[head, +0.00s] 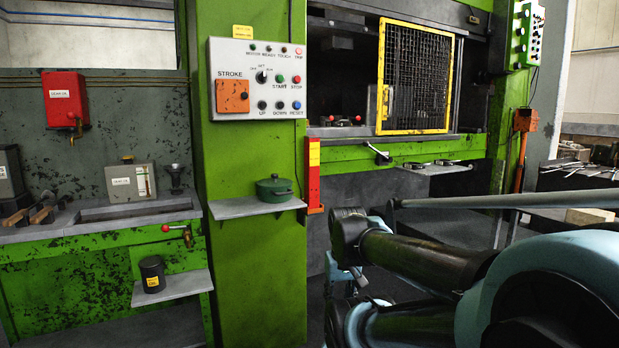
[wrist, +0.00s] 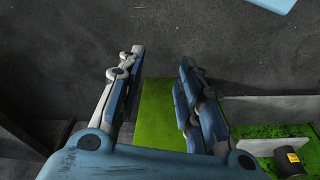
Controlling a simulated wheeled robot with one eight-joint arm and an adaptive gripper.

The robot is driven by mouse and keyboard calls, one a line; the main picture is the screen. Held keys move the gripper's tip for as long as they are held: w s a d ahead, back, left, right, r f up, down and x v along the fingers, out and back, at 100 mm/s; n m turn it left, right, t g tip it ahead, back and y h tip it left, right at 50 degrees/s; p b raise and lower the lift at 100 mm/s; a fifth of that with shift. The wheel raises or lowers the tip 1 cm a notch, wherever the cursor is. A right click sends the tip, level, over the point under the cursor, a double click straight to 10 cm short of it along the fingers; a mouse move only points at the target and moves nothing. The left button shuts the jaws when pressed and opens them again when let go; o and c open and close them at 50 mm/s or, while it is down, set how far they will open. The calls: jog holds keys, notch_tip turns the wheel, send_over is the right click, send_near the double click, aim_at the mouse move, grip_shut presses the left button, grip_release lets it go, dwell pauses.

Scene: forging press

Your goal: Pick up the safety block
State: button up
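The safety block appears to be the red upright bar (head: 314,177) with a yellow label, standing against the right side of the green press column in the head view. I cannot make it out in the wrist view. My gripper (wrist: 162,60) is open, with its two blue fingers apart and nothing between them. Dark floor and a strip of green surface show beyond the fingers. In the head view my arm reaches in from the right, and its end is low, below and right of the red bar. The fingers are hardly distinguishable there.
A grey shelf (head: 256,207) with a green pot (head: 274,189) juts out left of the bar. A control panel (head: 258,79) is above. A yellow mesh guard (head: 416,78) is at the press opening. A black canister (head: 152,274) stands on a low shelf at left.

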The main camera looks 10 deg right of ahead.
jog(key=shift+d, duration=0.1)
jog(key=o, duration=0.8)
jog(key=shift+w+a+r+m+y, duration=0.2)
jog(key=shift+a+r+m+y, duration=0.1)
jog(key=shift+a+r+m, duration=0.3)
jog(key=w+a+r+m+t+y, duration=0.2)
jog(key=w+a+r+m, duration=0.15)
jog(key=w, duration=0.25)
jog(key=w+a+r+m+t+y, duration=0.1)
jog(key=w+a+r+m+y, duration=0.1)
jog(key=w+r+m, duration=0.3)
jog(key=m+t+y, duration=0.1)
jog(key=m+t, duration=1.1)
jog(key=m, duration=1.1)
send_near(315, 168)
jog(key=x, duration=0.7)
jog(key=shift+w+a, duration=0.15)
jog(key=shift+a, duration=0.15)
jog(key=shift+x, duration=2.6)
